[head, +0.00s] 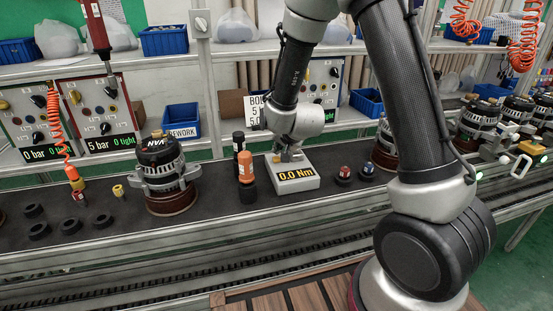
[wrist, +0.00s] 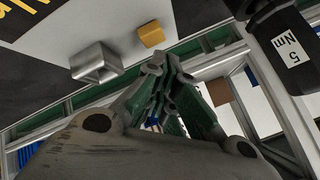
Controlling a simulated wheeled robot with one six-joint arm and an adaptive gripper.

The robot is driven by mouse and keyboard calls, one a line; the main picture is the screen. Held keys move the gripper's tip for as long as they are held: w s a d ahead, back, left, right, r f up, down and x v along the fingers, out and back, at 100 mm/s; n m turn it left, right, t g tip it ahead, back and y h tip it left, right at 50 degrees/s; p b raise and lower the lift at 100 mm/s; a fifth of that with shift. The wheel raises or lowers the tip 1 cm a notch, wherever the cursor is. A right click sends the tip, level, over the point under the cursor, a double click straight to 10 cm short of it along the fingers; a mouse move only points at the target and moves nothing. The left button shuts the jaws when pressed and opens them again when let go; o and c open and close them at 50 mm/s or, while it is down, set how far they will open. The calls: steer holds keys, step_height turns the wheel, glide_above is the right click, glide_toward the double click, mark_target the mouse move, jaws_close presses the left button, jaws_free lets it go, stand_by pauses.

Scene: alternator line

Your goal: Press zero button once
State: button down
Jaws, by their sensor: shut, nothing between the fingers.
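The torque tester (head: 297,184) is a pale box on the dark bench top, and its display reads 0.0 Nm. In the wrist view its light top (wrist: 120,22) carries a small yellow button (wrist: 151,33), which I take as the zero button, beside a square metal socket (wrist: 95,62). My gripper (wrist: 160,92) is shut and empty, with its fingertips near the yellow button but appearing apart from it. In the head view my arm's wrist is above the rear of the tester, and the fingertips are mostly hidden.
A black tool (wrist: 285,45) labelled 5 Nm stands close by in the wrist view. An orange-and-black tool (head: 246,168) stands left of the tester. An alternator (head: 163,170) is farther left, and two small sockets (head: 343,175) (head: 368,170) sit to the right.

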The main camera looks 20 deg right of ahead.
mark_target(279, 158)
steer(key=shift+r, duration=2.5)
steer(key=shift+s+f, duration=0.1)
steer(key=s+f+n+g, duration=0.1)
steer(key=s, duration=0.1)
steer(key=s+a+f+n+g, duration=0.1)
steer(key=s, duration=0.1)
steer(key=s+f+g, duration=0.1)
steer(key=s+f, duration=0.1)
steer(key=shift+a+n+y, duration=0.3)
steer(key=shift+n+y, duration=0.1)
steer(key=s+d+r+n, duration=0.1)
steer(key=s+d+r, duration=0.4)
steer(key=s+r, duration=0.2)
steer(key=s+d+r+n+g+h, duration=0.1)
steer(key=s+d+r, duration=0.4)
steer(key=s, duration=0.6)
steer(key=s+d+r+n, duration=0.3)
steer(key=s+d+r, duration=0.2)
steer(key=s+r, duration=0.3)
steer(key=shift+s+d+r+g+h, duration=0.2)
steer(key=shift+s+r+g+h, duration=0.2)
steer(key=shift+s, duration=0.55)
